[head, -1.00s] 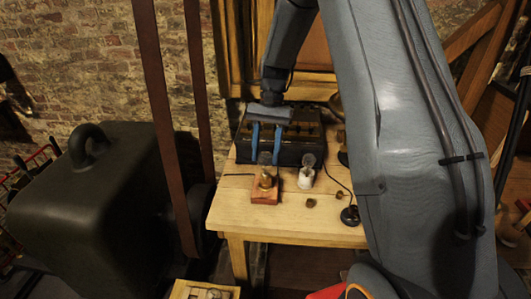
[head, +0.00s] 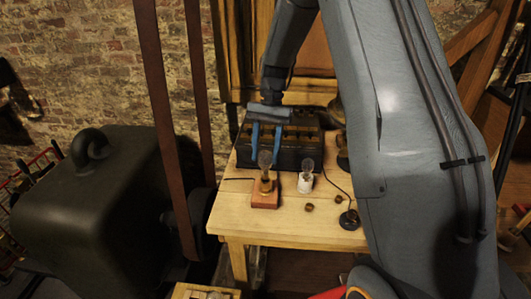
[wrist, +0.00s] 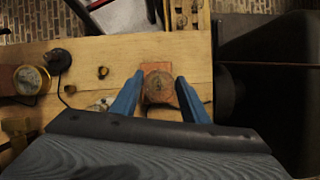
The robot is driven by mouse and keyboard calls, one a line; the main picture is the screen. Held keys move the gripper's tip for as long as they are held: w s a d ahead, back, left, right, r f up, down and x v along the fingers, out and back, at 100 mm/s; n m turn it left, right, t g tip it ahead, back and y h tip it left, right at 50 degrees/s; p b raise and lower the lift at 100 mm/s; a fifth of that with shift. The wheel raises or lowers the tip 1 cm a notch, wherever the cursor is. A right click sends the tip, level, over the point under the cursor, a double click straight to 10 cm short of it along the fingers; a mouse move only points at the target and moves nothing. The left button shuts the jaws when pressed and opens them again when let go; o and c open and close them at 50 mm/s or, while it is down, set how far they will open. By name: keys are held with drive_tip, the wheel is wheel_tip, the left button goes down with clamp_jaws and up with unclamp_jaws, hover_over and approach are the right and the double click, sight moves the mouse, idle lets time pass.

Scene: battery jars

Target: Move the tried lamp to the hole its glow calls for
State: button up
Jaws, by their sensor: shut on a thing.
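The tried lamp, a clear glass bulb on a brass base (head: 265,160), stands upright at the reddish-brown wooden block (head: 265,200) on the table. My gripper (head: 266,150) reaches down from behind with its two blue fingers either side of the bulb, shut on the lamp. In the wrist view the bulb's round top (wrist: 160,84) lies between the fingertips (wrist: 160,78), above the block. I cannot tell whether its base is clear of the block. No glow is visible. A wooden tray (wrist: 203,20) with round openings shows beyond the table edge.
A second glass lamp in a white holder (head: 306,183) stands right of the block. Small brass pieces (head: 310,207) and a black round stand (head: 350,218) lie further right. A dark compartmented box (head: 300,158) is behind. A large dark weight (head: 90,200) stands left.

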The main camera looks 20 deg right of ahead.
drive_tip(key=shift+r+p, duration=1.6)
drive_tip(key=shift+r, duration=0.95)
